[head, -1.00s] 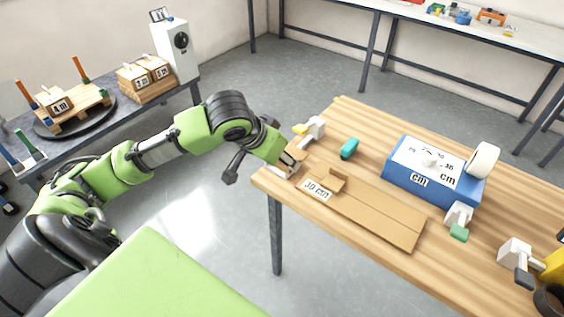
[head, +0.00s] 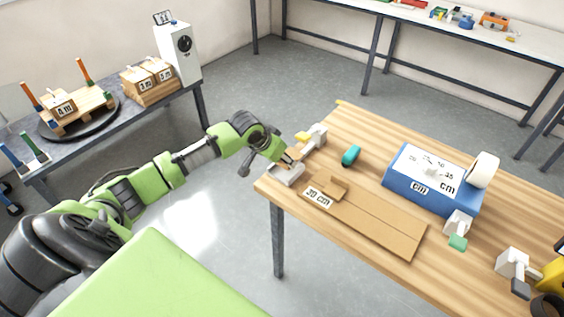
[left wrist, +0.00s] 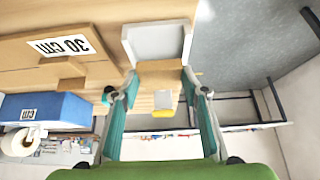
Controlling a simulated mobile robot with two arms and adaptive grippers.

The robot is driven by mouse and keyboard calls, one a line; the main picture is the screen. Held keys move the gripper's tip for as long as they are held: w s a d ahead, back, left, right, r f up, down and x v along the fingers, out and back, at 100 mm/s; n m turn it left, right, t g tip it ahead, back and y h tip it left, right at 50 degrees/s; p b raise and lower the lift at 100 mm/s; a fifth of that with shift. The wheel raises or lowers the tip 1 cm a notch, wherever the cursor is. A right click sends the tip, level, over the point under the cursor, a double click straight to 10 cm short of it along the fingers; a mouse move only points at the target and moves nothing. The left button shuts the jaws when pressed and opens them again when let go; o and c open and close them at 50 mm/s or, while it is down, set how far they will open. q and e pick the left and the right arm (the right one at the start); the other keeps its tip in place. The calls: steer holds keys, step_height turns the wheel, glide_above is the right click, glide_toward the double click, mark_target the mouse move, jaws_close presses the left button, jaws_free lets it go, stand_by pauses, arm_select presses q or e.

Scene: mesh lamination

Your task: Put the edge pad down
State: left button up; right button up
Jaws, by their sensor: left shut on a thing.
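My left gripper (head: 287,157) is at the near left corner of the wooden table, beside a pale grey block (head: 286,175). In the left wrist view its two fingers (left wrist: 158,88) are shut on a small tan edge pad (left wrist: 160,73). The pad's far end meets or overlaps the pale grey block (left wrist: 156,40); I cannot tell whether it rests on it. In the head view the pad is mostly hidden by the fingers. My right gripper is not in view.
A flat cardboard piece labelled 30 cm (head: 375,222) lies right of the gripper. A yellow-tipped white tool (head: 316,134), a teal item (head: 351,155) and a blue box (head: 428,193) stand on the table (head: 365,125). A side bench (head: 85,145) is at left.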

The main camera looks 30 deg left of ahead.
arm_select(q)
step_height(320, 180, down, 2)
steer(key=shift+f, duration=0.1)
steer(key=shift+s+f, duration=0.15)
steer(key=shift+f, duration=0.1)
